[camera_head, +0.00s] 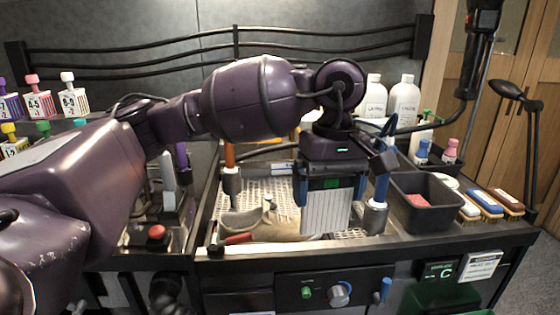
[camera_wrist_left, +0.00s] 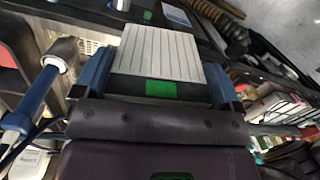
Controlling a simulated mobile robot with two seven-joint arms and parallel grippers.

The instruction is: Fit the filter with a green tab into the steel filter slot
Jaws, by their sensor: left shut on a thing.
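The filter (camera_head: 325,212) is a pale, pleated rectangular panel with a green tab (camera_head: 331,183) at its upper edge. My left gripper (camera_head: 332,192) is shut on the filter by its two side edges, with blue fingers, and holds it upright in front of the wash basin. The left wrist view also shows the filter (camera_wrist_left: 158,52) between the blue fingers, with the green tab (camera_wrist_left: 160,89) near the palm. I cannot make out the steel filter slot in either view. My right gripper is not in view.
The basin has a perforated white floor (camera_head: 283,188). Steel cups hold an orange handle (camera_head: 229,155) and a blue handle (camera_head: 381,185) beside the filter. A black bin (camera_head: 430,215) and several brushes (camera_head: 485,203) are at right. A red button (camera_head: 157,232) is at left. Knobs (camera_head: 340,293) line the front panel.

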